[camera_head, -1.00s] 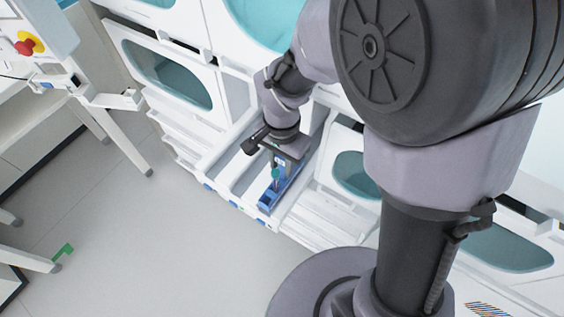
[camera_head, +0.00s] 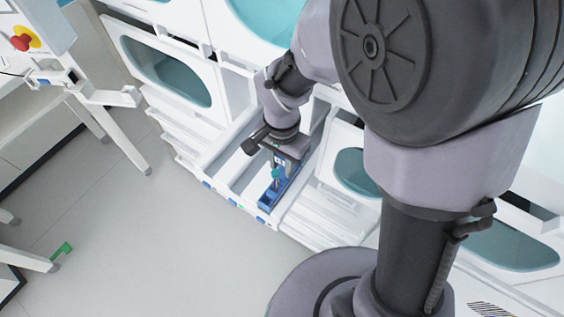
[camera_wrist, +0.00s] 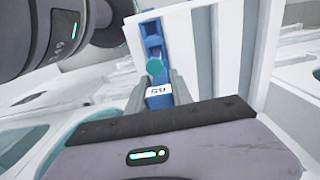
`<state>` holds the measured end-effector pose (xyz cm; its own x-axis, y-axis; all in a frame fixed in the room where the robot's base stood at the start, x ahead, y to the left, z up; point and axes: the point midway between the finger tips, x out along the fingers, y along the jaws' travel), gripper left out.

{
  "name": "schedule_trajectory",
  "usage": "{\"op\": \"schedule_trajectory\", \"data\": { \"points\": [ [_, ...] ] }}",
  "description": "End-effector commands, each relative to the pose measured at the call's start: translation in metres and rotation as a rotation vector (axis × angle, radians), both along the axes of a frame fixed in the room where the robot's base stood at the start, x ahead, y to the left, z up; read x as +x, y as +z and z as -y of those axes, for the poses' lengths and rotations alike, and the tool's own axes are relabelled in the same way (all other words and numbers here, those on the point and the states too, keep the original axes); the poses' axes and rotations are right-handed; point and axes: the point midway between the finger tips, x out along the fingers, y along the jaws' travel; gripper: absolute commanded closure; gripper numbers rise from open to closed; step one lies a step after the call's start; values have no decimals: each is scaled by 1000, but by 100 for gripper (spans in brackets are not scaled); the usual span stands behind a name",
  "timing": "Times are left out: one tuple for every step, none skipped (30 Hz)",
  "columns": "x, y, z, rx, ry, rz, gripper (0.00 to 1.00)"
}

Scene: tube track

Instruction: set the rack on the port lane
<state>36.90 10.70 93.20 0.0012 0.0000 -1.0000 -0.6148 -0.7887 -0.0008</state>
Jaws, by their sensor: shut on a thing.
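The rack (camera_head: 269,196) is a narrow blue holder with a teal-capped tube standing in it. In the head view it lies lengthwise in the rightmost visible lane (camera_head: 258,183) of a white pulled-out drawer. My gripper (camera_head: 277,165) is above the rack's rear part, pointing down. In the wrist view the gripper (camera_wrist: 159,90) has one finger on each side of the rack (camera_wrist: 154,40), by a white number label and the teal cap (camera_wrist: 154,67). The rack's underside is hidden, so I cannot tell whether it touches the lane floor.
White dividers (camera_head: 241,160) separate the lanes, and the lanes to the left look empty.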

Motion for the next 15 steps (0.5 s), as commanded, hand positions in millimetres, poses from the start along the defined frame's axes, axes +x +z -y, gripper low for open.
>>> {"op": "schedule_trajectory", "data": {
  "points": [
    [0,-2,0,0,0,0,100],
    [0,-2,0,0,0,0,100],
    [0,-2,0,0,0,0,100],
    [0,-1,0,0,0,0,100],
    [0,-1,0,0,0,0,100],
    [0,-1,0,0,0,0,100],
    [0,-1,0,0,0,0,69],
    [0,-1,0,0,0,0,63],
    [0,-1,0,0,0,0,55],
    [0,-1,0,0,0,0,50],
    [0,-1,0,0,0,0,48],
    [0,-1,0,0,0,0,48],
    [0,-1,0,0,0,0,48],
    [0,-1,0,0,0,0,48],
    [0,-1,0,0,0,0,48]
  ]
}}
